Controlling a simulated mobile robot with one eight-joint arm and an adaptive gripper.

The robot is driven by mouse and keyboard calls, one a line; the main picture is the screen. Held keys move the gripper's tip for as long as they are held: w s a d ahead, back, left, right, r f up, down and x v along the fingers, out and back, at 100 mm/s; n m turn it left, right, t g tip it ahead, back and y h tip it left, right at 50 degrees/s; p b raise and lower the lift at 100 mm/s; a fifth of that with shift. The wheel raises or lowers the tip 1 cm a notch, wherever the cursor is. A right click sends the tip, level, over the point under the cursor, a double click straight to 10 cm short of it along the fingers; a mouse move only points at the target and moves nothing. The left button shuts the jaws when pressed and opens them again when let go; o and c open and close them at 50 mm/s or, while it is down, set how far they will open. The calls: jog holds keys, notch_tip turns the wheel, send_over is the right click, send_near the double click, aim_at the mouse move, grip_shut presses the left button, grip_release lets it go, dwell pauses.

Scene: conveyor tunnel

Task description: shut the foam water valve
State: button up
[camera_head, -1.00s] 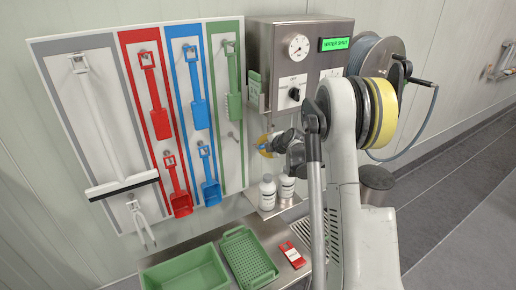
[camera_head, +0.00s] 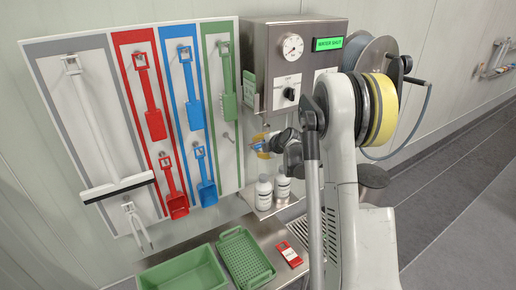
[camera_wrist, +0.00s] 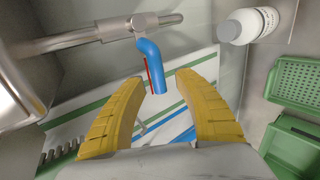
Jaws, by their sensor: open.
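The valve's blue lever (camera_wrist: 153,62) shows in the wrist view. It is fixed to a metal fitting on a steel pipe (camera_wrist: 75,39) and bends down, crosswise to the pipe. My gripper (camera_wrist: 158,82) is open, with one yellow finger to the left and one to the right of the lever's lower end. I cannot tell whether either finger touches it. In the head view my gripper (camera_head: 263,146) is below the steel control box (camera_head: 262,62), and the lever is hardly visible there. A green display (camera_head: 328,43) on the box seems to read "WATER SHUT".
White bottles (camera_head: 264,193) stand on a small shelf close below my gripper. A tool board (camera_head: 88,75) hangs to the left, a hose reel (camera_head: 375,55) to the right. Floor is clear at right.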

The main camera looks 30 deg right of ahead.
jog(key=v, duration=1)
jog(key=shift+s+r, duration=0.15)
jog(key=shift+s, duration=0.2)
